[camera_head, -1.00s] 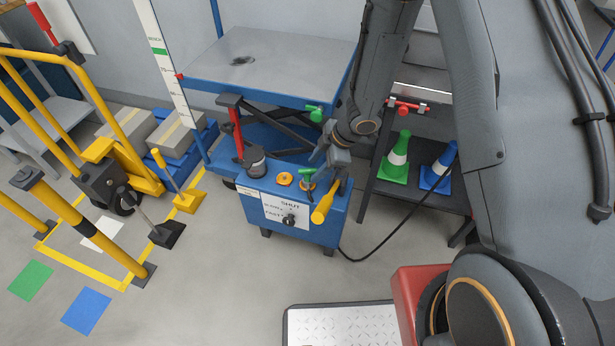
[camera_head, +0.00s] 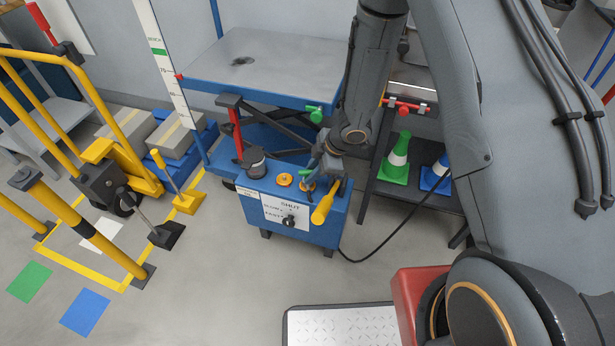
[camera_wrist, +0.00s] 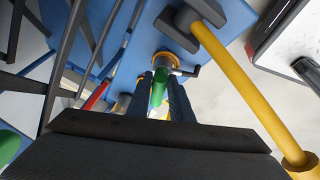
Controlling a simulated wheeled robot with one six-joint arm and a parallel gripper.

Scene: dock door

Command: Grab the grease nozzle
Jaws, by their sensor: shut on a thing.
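The grease nozzle, a small green piece (camera_wrist: 158,88), stands upright in an orange ringed holder (camera_wrist: 165,61) on top of the blue pump box (camera_head: 322,231). My gripper (camera_head: 312,172) has come down on it at the box's right end. In the wrist view my gripper (camera_wrist: 161,92) has its two dark fingers shut on the green body, one on each side. The nozzle's lower end is hidden in the holder. In the head view my gripper covers most of the nozzle.
A yellow lever (camera_head: 323,207) sticks out close beside my gripper. An orange knob (camera_head: 284,180) and a dark round part (camera_head: 254,163) are also on the box. A blue lift table (camera_head: 270,65) is behind. Cones stand on a dark shelf (camera_head: 425,193) at right.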

